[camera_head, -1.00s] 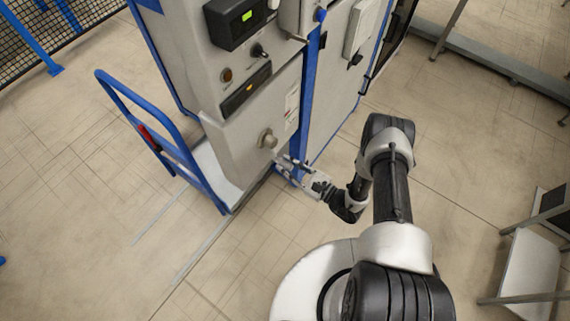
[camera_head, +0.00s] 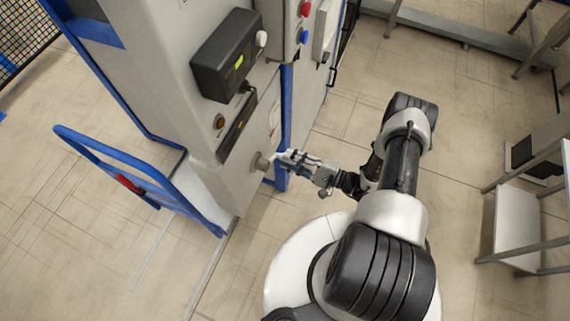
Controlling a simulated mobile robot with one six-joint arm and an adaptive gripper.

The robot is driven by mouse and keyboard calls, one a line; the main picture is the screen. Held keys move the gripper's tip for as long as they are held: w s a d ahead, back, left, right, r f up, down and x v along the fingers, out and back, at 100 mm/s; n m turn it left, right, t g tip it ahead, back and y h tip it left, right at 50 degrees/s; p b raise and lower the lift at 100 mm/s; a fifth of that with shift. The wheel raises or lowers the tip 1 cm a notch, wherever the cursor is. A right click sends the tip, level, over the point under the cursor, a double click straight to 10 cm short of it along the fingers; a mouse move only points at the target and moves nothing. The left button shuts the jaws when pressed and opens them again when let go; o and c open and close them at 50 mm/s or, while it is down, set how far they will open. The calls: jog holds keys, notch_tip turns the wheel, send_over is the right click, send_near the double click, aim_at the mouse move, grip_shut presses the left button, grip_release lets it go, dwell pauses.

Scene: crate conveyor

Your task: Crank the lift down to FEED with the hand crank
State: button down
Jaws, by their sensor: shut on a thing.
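The hand crank's round hub (camera_head: 261,162) sticks out from the lower front of the grey lift cabinet (camera_head: 215,180). My gripper (camera_head: 285,158) is just right of the hub, at the crank, and shut on its handle. The fingers cover most of the handle and the arm of the crank. A black box with a small green display (camera_head: 224,54) is fixed higher on the cabinet. A dark panel with an orange mark (camera_head: 237,127) sits between the box and the crank. The display's text is too small to read.
A blue post (camera_head: 284,120) runs down the cabinet's edge behind my gripper. A metal-legged table (camera_head: 520,215) is at the right. The floor in front is clear.

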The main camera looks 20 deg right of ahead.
notch_tip(320, 180, up, 6)
jog(key=w+d+n+p, duration=0.1)
jog(key=w+n+p, duration=0.1)
jog(key=n, duration=0.4)
jog(key=shift+d+r+n+p, duration=0.25)
jog(key=shift+d+n+p, duration=0.05)
jog(key=shift+p, duration=0.1)
jog(key=c, duration=1.3)
grip_release()
jog(key=shift+s, duration=0.1)
jog(key=shift+c, duration=0.2)
jog(key=shift+f, duration=0.1)
jog(key=v, duration=1.2)
